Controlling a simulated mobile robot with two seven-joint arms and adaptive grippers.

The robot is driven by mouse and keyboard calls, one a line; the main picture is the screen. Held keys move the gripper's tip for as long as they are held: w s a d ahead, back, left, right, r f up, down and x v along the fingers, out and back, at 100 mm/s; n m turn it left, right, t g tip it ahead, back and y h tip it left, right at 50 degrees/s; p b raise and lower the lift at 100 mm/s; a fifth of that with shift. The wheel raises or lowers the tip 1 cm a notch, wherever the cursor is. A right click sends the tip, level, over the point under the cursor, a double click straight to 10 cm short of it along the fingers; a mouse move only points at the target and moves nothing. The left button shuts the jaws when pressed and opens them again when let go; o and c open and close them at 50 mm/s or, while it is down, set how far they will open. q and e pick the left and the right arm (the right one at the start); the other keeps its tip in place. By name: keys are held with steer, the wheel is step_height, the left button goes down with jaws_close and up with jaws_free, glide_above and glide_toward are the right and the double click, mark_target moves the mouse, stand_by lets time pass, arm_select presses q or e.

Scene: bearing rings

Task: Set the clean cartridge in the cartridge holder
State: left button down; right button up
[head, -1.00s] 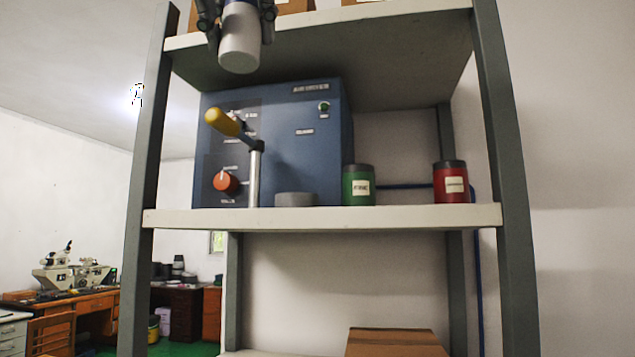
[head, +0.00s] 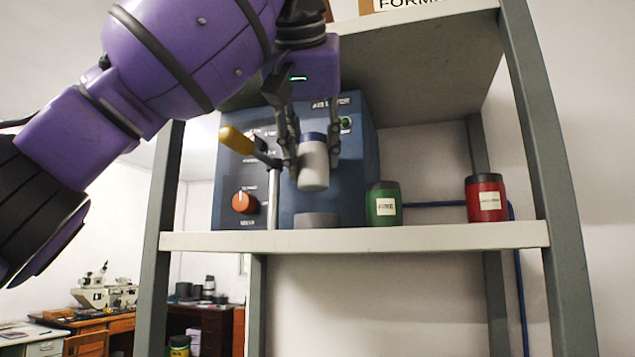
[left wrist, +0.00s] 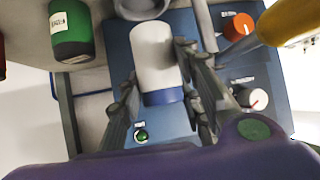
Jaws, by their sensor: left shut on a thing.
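The white cartridge (head: 314,175) with a blue band at its top hangs nearly upright, slightly tilted, in my left gripper (head: 311,160). The fingers are shut on its sides. A short round grey holder (head: 316,220) stands on the shelf in front of the blue machine. The cartridge is above it and apart from it, with a gap between. In the left wrist view the cartridge (left wrist: 152,55) sits between the fingers, and the holder (left wrist: 142,7) is partly cut off at the top edge. My right gripper is not in view.
The blue machine (head: 355,190) has a yellow-handled lever (head: 236,140) and an orange knob (head: 244,202) left of the cartridge. A green jar (head: 383,205) and a red jar (head: 486,200) stand to the right on the shelf (head: 430,237). Another shelf (head: 425,50) is overhead.

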mark_target(317, 183)
arm_select(q)
steer(key=shift+w+f, duration=0.25)
steer(key=shift+f, duration=0.25)
steer(key=f, duration=0.3)
steer(key=shift+w+d+f, duration=0.15)
steer(key=shift+w+d, duration=0.15)
steer(key=shift+w, duration=0.1)
steer(key=shift+s+a+f, duration=0.1)
steer(key=shift+a+f, duration=0.05)
steer(key=shift+f, duration=0.05)
steer(key=shift+f, duration=0.15)
steer(key=c, duration=1.2)
jaws_free()
